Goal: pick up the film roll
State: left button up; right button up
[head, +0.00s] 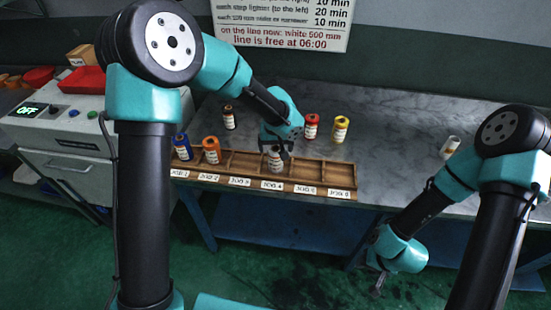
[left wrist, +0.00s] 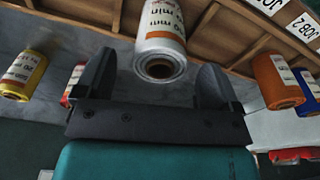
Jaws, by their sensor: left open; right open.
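A white-labelled film roll (head: 276,163) is at the JOB 4 part of the wooden rack (head: 325,173). My left gripper (head: 277,147) is open right above it, partly hiding it in the head view. In the left wrist view the roll (left wrist: 162,35) shows between the two spread fingers of the left gripper (left wrist: 155,75), with a gap at each side. I cannot tell whether it touches the rack floor. My right gripper (head: 377,283) is open and empty, low in front of the table.
A blue roll (head: 183,147) and an orange roll (head: 212,151) stand in the rack at the left. A dark roll (head: 229,118), a red roll (head: 311,127) and a yellow roll (head: 341,130) stand behind it. A white roll (head: 450,147) is at the right. The marble top (head: 395,130) between is clear.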

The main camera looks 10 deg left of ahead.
pick_arm(q)
jog(key=shift+w+a+f, duration=0.1)
jog(key=shift+w+f, duration=0.1)
jog(key=shift+f, duration=0.95)
jog(key=shift+w+a+f, duration=0.1)
jog(key=shift+w+f, duration=0.1)
jog(key=shift+f, duration=0.9)
jog(key=shift+d, duration=0.1)
jog(key=shift+c, duration=0.4)
jog(key=c, duration=1)
jog(key=shift+r, duration=0.1)
jog(key=shift+r, duration=1.2)
jog(key=s+d+r, duration=0.1)
jog(key=s, duration=0.7)
jog(key=s+d+r, duration=0.1)
jog(key=s+d, duration=0.1)
jog(key=s, duration=0.5)
jog(key=shift+s+d+r, duration=0.2)
jog(key=shift+s+r, duration=0.05)
jog(key=shift+s, duration=0.1)
